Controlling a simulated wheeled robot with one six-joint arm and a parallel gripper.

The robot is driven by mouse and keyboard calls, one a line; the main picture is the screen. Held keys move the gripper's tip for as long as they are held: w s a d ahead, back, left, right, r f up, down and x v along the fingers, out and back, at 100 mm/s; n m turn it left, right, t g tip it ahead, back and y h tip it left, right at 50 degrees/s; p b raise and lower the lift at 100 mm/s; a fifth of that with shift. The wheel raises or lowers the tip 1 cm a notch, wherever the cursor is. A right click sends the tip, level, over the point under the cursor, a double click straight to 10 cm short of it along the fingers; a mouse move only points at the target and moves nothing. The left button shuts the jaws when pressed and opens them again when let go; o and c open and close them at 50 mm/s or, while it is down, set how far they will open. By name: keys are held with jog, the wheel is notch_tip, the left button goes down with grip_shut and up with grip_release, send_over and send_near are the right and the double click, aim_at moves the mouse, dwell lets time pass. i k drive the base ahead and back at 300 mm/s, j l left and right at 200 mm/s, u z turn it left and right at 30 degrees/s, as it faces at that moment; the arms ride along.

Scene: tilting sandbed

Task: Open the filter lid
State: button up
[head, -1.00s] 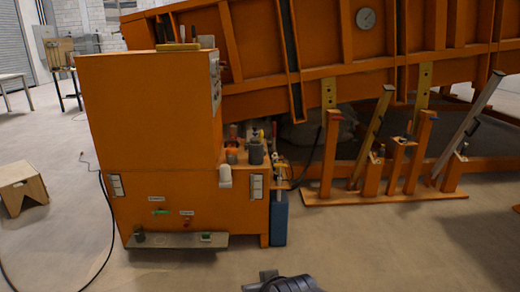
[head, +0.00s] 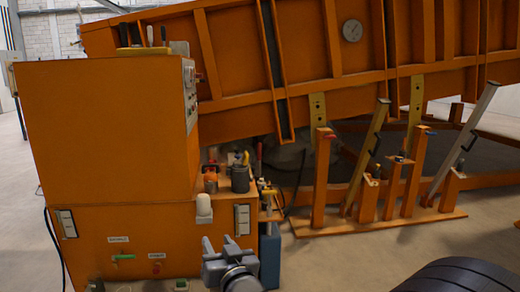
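I cannot pick out a filter lid for certain. A dark grey canister (head: 240,179) stands on the orange ledge beside the cabinet, with small bottles and tools around it. A white rounded cylinder (head: 204,208) sits at the ledge's front edge, above a switch plate. My gripper (head: 218,246) is in the lower middle of the head view, in front of the orange cabinet (head: 110,140) and below the white cylinder in the picture. Its two fingers stand apart with nothing visible between them. It hides part of the cabinet's lower front.
The tilting orange sandbed (head: 300,70) slopes across the back, with a round gauge (head: 352,32). Several orange posts and levers stand on a base plate (head: 380,227) at right. A blue container (head: 270,255) stands beside the cabinet. Floor (head: 340,262) is clear at lower middle right.

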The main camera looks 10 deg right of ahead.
aim_at(239, 165)
jog(key=i+j+z, duration=0.15)
jog(key=i, duration=0.25)
jog(key=i+z, duration=0.15)
jog(key=i, duration=0.3)
jog(key=i+j+z, duration=0.15)
jog(key=i, duration=0.25)
jog(key=i+j+z, duration=0.15)
jog(key=i+j, duration=0.2)
